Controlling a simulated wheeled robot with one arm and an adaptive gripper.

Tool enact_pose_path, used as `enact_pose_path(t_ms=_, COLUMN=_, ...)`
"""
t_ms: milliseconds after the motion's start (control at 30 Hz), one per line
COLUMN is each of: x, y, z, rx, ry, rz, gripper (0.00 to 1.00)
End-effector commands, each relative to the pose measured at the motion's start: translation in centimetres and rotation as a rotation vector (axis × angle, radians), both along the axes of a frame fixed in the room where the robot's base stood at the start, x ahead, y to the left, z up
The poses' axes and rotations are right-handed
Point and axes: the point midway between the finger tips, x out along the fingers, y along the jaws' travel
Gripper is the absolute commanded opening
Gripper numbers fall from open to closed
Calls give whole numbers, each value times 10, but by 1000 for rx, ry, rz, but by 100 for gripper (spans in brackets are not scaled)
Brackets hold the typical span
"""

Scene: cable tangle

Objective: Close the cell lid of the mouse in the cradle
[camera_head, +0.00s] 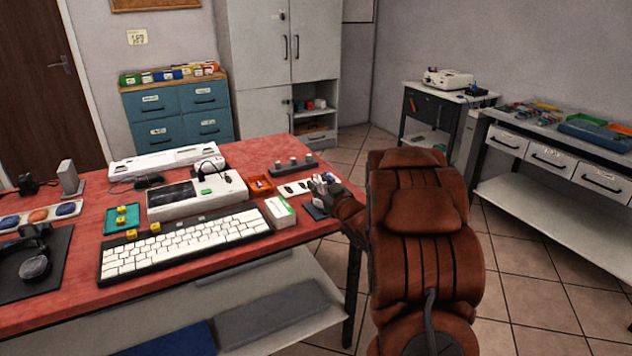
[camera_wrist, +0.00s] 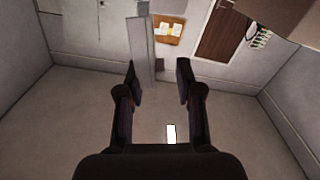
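My gripper (camera_head: 324,184) is over the right end of the red table in the head view, at the end of my brown arm. In the wrist view my gripper (camera_wrist: 158,76) has its two dark fingers well apart, with nothing between them. The wrist camera faces walls and a door, so no mouse shows there. A small dark blue object (camera_head: 315,212) lies on the table just below my gripper, partly covered by it. I cannot tell whether it is the mouse or its cradle. No cell lid can be made out.
The red table (camera_head: 262,152) also carries a white keyboard (camera_head: 185,243), a white device (camera_head: 196,194), a green and white box (camera_head: 280,211), an orange tray (camera_head: 260,186), a grey pegged block (camera_head: 293,166) and a teal tray (camera_head: 122,219). Open floor (camera_head: 535,270) lies right.

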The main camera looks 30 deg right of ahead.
Motion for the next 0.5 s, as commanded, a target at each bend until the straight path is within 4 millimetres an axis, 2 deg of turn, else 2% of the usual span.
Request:
enact_pose_path(t_ms=200, x=19, y=-1, z=-1, rx=2, ry=4, rz=0, gripper=35)
enact_pose_path(t_ms=500, x=23, y=-2, z=-1, rx=2, ry=3, rz=-1, gripper=35)
